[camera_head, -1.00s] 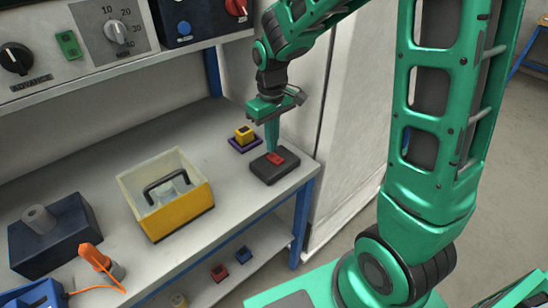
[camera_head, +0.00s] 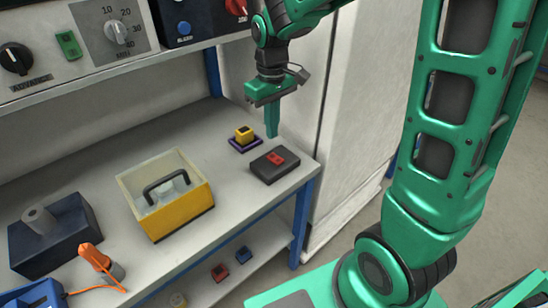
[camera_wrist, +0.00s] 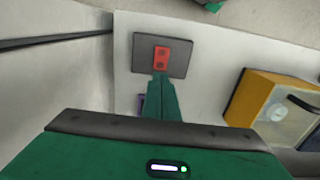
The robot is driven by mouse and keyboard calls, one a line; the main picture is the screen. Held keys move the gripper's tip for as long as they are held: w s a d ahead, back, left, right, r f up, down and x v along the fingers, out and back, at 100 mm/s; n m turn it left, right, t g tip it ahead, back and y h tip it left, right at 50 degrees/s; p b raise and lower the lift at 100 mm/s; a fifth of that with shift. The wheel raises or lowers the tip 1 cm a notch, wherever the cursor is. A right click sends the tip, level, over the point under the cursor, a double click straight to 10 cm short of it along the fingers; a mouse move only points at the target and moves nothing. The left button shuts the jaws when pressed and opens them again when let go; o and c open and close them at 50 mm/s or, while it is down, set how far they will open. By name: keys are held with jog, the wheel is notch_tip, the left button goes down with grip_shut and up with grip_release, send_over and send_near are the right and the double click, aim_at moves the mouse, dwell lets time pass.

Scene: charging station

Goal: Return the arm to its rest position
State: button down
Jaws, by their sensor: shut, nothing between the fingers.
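My green gripper (camera_head: 272,132) hangs pointing down over the right end of the workbench, with its fingers together and nothing between them. It is above and apart from a dark flat box with a red top piece (camera_head: 276,159), which lies on the bench. In the wrist view my gripper's fingertips (camera_wrist: 161,76) appear just below the red piece on the dark box (camera_wrist: 143,57). My arm reaches up from the gripper and out of the top of the head view.
A yellow block on a purple base (camera_head: 244,136) stands left of the dark box. A yellow bin with a black handle (camera_head: 182,211) stands mid-bench. A dark blue block (camera_head: 52,241) and an orange-handled tool (camera_head: 96,258) are at the left. A white cabinet (camera_head: 350,120) stands right of the bench.

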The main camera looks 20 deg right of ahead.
jog(key=s+d+r+m, duration=0.3)
jog(key=s+d+m, duration=0.1)
jog(key=s+d, duration=0.65)
jog(key=s+d+m, duration=0.3)
jog(key=s, duration=0.4)
jog(key=s+d+m, duration=0.3)
jog(key=s, duration=0.5)
jog(key=shift+s, duration=0.25)
jog(key=shift+d, duration=0.1)
